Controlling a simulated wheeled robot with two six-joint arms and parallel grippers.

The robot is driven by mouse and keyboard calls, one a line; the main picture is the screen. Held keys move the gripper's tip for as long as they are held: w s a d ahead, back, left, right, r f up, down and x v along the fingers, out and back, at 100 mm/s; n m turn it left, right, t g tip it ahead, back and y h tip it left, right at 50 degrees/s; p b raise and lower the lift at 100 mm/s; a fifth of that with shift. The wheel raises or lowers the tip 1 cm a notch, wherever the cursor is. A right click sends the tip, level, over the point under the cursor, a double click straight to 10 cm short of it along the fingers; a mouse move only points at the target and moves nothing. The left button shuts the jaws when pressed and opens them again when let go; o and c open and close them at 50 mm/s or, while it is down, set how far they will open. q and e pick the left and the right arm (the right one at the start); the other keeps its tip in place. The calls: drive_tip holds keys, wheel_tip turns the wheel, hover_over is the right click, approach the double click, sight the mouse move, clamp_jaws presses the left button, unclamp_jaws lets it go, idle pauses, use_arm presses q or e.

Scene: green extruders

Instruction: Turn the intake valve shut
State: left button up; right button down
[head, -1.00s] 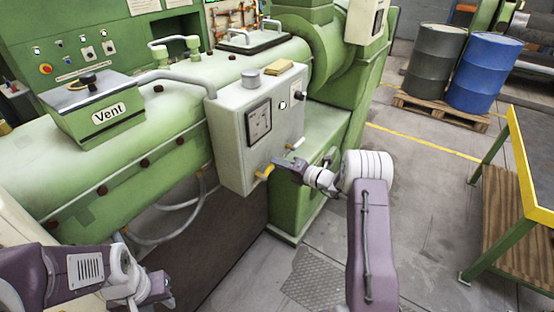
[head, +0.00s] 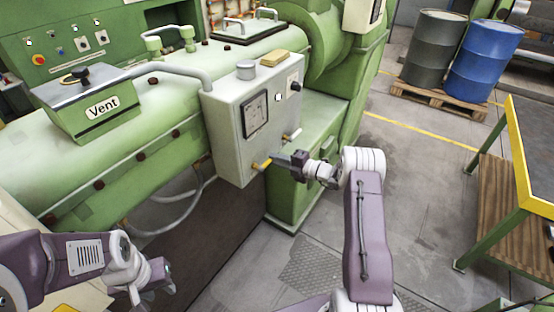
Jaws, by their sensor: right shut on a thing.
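A light grey control box (head: 226,126) with a square gauge (head: 255,113) hangs on the side of the green extruder. A small yellow valve handle (head: 262,165) sticks out at its lower front edge. My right gripper (head: 277,161) is shut on this handle, and its fingers hide part of it. A second small valve with a pale lever (head: 292,135) sits above and to the right, apart from the gripper. No label tells me which is the intake valve. My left gripper (head: 169,273) is low at the left, away from the box; its jaws are unclear.
A "Vent" box (head: 100,112) sits on the extruder barrel. A pale hose (head: 165,233) hangs beneath it. A yellow-edged table (head: 517,160) stands at the right. Grey (head: 432,55) and blue (head: 484,65) drums stand on a pallet behind. The floor between is clear.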

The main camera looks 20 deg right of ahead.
drive_tip(key=c, duration=1.4)
unclamp_jaws()
drive_tip(key=shift+d, duration=0.1)
drive_tip(key=b+v, duration=0.1)
drive_tip(key=v, duration=0.8)
